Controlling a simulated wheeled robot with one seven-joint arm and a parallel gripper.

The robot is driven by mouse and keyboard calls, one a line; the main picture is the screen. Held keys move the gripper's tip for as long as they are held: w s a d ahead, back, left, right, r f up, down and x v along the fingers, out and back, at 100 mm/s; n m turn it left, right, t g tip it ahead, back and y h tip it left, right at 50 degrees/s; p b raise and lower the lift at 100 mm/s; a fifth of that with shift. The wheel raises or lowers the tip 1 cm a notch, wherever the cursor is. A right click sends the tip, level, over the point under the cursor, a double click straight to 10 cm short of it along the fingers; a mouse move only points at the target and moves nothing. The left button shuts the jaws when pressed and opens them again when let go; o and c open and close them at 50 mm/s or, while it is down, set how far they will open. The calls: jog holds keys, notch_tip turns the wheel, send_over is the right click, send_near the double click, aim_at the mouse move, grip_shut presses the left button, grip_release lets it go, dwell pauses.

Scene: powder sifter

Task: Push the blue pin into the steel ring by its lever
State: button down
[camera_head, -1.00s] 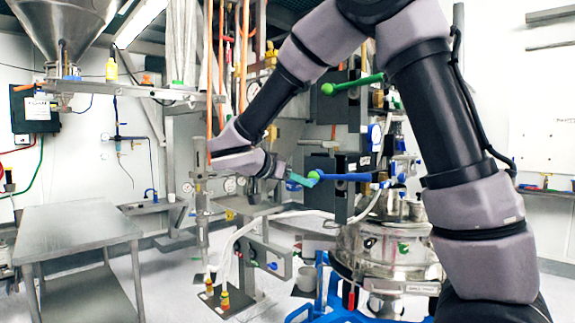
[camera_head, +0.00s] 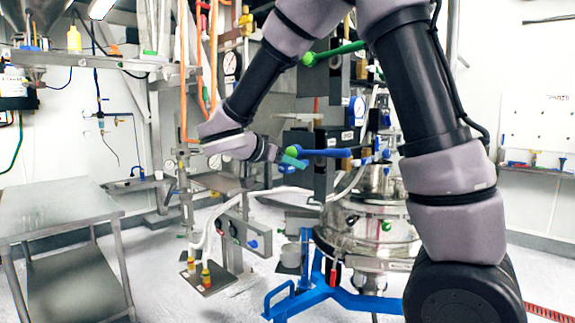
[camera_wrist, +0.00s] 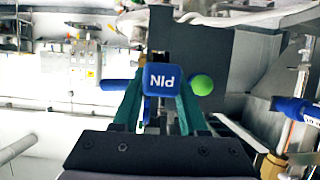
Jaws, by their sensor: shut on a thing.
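The blue lever (camera_head: 325,153) sticks out sideways from a dark upright block and ends in a green ball (camera_head: 291,151). In the wrist view the blue pin block (camera_wrist: 162,80), marked PIN, sits between the teal fingers, with a blue bar (camera_wrist: 112,85) to its left and the green ball (camera_wrist: 202,84) to its right. My gripper (camera_wrist: 157,100) is shut on the blue lever; its fingertips show beside the ball in the head view (camera_head: 290,161). I cannot pick out the steel ring, and the pin's far end is hidden.
A steel sifter vessel (camera_head: 370,235) stands on a blue wheeled frame (camera_head: 340,302) beyond my arm. A second, green lever (camera_head: 335,53) is higher up. A steel table (camera_head: 60,208) is at the left. Orange pipes (camera_head: 184,75) stand near my wrist. Floor between table and frame is partly open.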

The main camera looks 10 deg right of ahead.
aim_at(313, 158)
jog(key=shift+w+d, duration=0.65)
jog(key=shift+d, duration=0.25)
jog(key=shift+w+d, duration=0.65)
jog(key=shift+d, duration=0.2)
jog(key=shift+w+d, duration=0.8)
jog(key=shift+d, duration=0.3)
jog(key=shift+w+d, duration=0.75)
jog(key=shift+d, duration=0.3)
dwell(0.4)
jog(key=shift+c, duration=1.8)
grip_release()
jog(key=v, duration=1.1)
